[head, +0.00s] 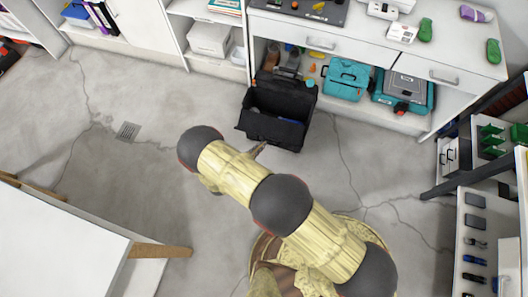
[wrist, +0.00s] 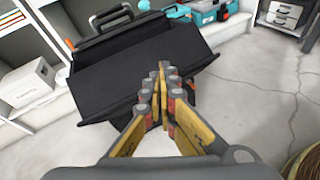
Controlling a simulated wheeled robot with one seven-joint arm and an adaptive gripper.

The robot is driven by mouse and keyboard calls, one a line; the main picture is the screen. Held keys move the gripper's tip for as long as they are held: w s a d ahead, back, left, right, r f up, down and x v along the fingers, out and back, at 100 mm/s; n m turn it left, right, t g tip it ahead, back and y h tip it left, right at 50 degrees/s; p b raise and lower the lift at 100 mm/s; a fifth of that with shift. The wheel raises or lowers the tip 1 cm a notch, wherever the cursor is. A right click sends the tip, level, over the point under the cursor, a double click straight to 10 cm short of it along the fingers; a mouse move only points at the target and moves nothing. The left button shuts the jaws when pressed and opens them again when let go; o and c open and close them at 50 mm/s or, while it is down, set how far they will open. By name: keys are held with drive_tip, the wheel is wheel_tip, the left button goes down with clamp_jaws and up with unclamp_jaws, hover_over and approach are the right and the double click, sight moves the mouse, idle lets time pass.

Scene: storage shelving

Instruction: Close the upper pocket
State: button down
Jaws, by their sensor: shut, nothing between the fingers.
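A black tool bag (head: 293,138) with a handle stands on the floor in front of the white workbench. In the head view its upper part is open, with a dark cavity and a front panel hanging outward. In the wrist view the bag (wrist: 120,80) fills the upper middle, with a wide dark flap or panel tilted toward me. My gripper (wrist: 163,72) is shut and empty, its fingertips over the lower right part of that panel. I cannot tell whether they touch it. In the head view only the gripper's tip (head: 258,149) shows, just below the bag.
Teal tool cases (head: 346,79) sit on the bench's lower shelf behind the bag. A white box (head: 209,38) stands on the shelf to the left. A white table (head: 60,245) is at lower left. The concrete floor around the bag is mostly clear.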

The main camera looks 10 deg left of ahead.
drive_tip(key=s+f+n+t+y, duration=0.2)
drive_tip(key=s+f+n+y, duration=0.5)
drive_tip(key=f, duration=0.7)
drive_tip(key=w+f+h+b, duration=0.2)
drive_tip(key=w+b, duration=0.3)
drive_tip(key=w, duration=0.6)
drive_tip(key=shift+w+d+m, duration=0.25)
drive_tip(key=shift+d+m, duration=0.05)
drive_tip(key=shift+d, duration=0.05)
drive_tip(key=shift+r, duration=0.1)
